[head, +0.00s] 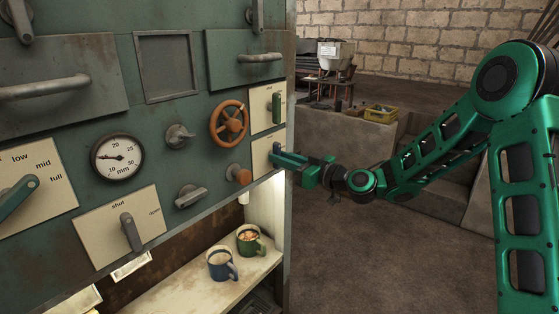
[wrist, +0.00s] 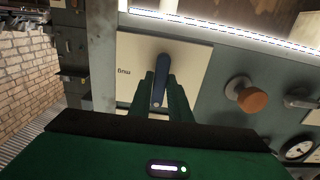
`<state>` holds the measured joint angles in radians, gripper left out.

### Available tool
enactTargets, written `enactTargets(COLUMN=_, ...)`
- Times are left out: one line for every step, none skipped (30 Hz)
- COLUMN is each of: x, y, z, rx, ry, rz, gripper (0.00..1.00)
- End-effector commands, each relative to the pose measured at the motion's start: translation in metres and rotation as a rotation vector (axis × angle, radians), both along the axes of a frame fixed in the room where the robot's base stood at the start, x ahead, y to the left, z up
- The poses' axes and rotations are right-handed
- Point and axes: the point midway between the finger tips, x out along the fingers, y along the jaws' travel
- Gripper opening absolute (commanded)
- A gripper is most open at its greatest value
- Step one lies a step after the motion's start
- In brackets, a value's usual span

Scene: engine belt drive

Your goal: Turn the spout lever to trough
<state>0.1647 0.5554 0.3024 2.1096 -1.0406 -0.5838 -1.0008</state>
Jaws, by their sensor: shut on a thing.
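The spout lever is a dark blue handle (wrist: 162,68) on a cream plate (wrist: 135,62) at the right edge of the panel. In the wrist view a small label, seen upside down, looks like "mug" to the left of the lever. The lever runs down the picture between the two green fingers of my gripper (wrist: 161,88). The fingers are shut on it, one on each side. In the head view my gripper (head: 281,157) reaches the same plate (head: 261,154) from the right and hides most of the lever. I cannot read a trough label.
A green lever (head: 276,107) sits on a plate just above. An orange handwheel (head: 229,122) and an orange knob (head: 239,174) are to the left. Two mugs, green (head: 250,240) and blue (head: 222,263), stand on the lit shelf below. Open floor lies to the right.

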Motion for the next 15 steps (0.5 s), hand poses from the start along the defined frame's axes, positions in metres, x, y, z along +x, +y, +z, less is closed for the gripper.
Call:
enactTargets(x=0.0031, y=-0.0051, z=-0.0038, rx=-0.007, ry=0.003, rz=-0.011, gripper=0.0)
enactTargets(x=0.0032, y=-0.0051, z=-0.0037, rx=-0.007, ry=0.003, rz=-0.011, gripper=0.0)
enactTargets(x=0.0032, y=-0.0052, z=-0.0036, rx=-0.007, ry=0.003, rz=-0.011, gripper=0.0)
enactTargets(x=0.0032, y=-0.0052, z=-0.0035, rx=-0.007, ry=0.003, rz=-0.011, gripper=0.0)
enactTargets(x=0.0033, y=-0.0053, z=-0.0034, rx=-0.007, ry=0.003, rz=-0.011, gripper=0.24)
enactTargets(x=0.0032, y=-0.0051, z=-0.0032, rx=-0.006, ry=0.002, rz=-0.011, gripper=0.34)
enactTargets(x=0.003, y=-0.0046, z=-0.003, rx=-0.006, ry=0.002, rz=-0.01, gripper=0.34)
enactTargets(x=0.0028, y=-0.0042, z=-0.0025, rx=-0.005, ry=0.001, rz=-0.009, gripper=0.34)
enactTargets(x=0.0024, y=-0.0036, z=-0.002, rx=-0.004, ry=0.001, rz=-0.008, gripper=0.34)
enactTargets(x=0.0022, y=-0.0032, z=-0.0017, rx=-0.004, ry=0.0, rz=-0.007, gripper=0.34)
enactTargets(x=0.002, y=-0.003, z=-0.0014, rx=-0.003, ry=0.001, rz=-0.007, gripper=0.34)
enactTargets(x=0.0018, y=-0.0027, z=-0.0012, rx=-0.002, ry=0.0, rz=-0.006, gripper=0.34)
enactTargets(x=0.0017, y=-0.0024, z=-0.001, rx=-0.002, ry=0.0, rz=-0.006, gripper=0.34)
enactTargets(x=0.0016, y=-0.0024, z=-0.0008, rx=-0.002, ry=0.0, rz=-0.005, gripper=0.34)
enactTargets(x=0.0012, y=-0.0026, z=-0.0007, rx=-0.001, ry=0.0, rz=-0.005, gripper=0.34)
